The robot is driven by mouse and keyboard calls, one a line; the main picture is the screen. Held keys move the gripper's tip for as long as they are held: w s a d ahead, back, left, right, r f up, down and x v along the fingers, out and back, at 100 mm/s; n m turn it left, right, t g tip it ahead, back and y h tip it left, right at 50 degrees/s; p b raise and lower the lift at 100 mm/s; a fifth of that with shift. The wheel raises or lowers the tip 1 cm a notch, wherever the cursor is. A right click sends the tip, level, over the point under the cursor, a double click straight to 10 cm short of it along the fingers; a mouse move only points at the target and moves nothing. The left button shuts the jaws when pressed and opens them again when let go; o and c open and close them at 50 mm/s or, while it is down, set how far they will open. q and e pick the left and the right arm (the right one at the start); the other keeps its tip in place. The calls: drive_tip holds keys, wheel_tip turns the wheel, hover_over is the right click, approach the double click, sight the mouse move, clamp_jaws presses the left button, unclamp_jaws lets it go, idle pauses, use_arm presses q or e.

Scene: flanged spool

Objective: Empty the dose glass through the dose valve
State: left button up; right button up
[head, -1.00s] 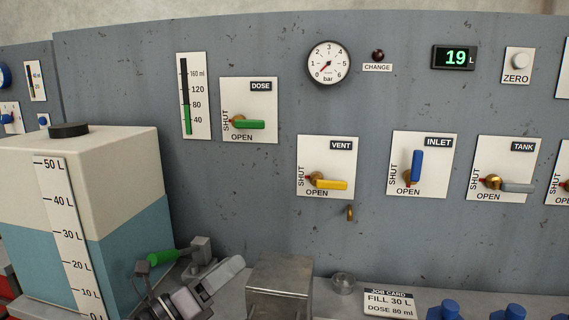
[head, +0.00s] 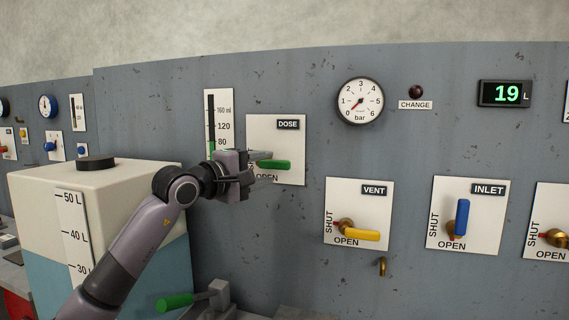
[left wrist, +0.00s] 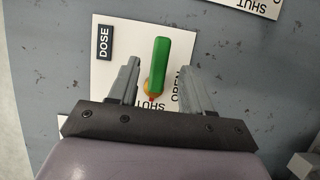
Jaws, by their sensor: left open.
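The dose glass (head: 225,108) is a narrow upright ml gauge on the panel. Its column looks dark down to about the 80 mark, and its lower part is hidden behind my left gripper. The dose valve has a green handle (head: 275,165) pointing right on a white plate marked DOSE, SHUT and OPEN. My left gripper (head: 262,169) is open at this handle. In the left wrist view the green handle (left wrist: 160,62) lies between the two fingers, with a gap on each side. My right gripper is not in view.
The yellow VENT handle (head: 361,235) points right; the blue INLET handle (head: 462,218) points up. A brass spout (head: 382,266) sits below VENT. The display (head: 505,94) reads 19 L. A large tank (head: 145,182) stands left, near my left arm.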

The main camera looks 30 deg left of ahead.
sight(276, 165)
use_arm(q)
drive_tip(key=w, duration=0.2)
drive_tip(key=w+d+p, duration=0.1)
drive_tip(key=w, duration=0.1)
drive_tip(key=shift+w+r, duration=0.1)
drive_tip(key=shift+w, duration=0.1)
drive_tip(key=shift+w+p, duration=0.35)
drive_tip(key=shift+w, duration=0.2)
clamp_jaws()
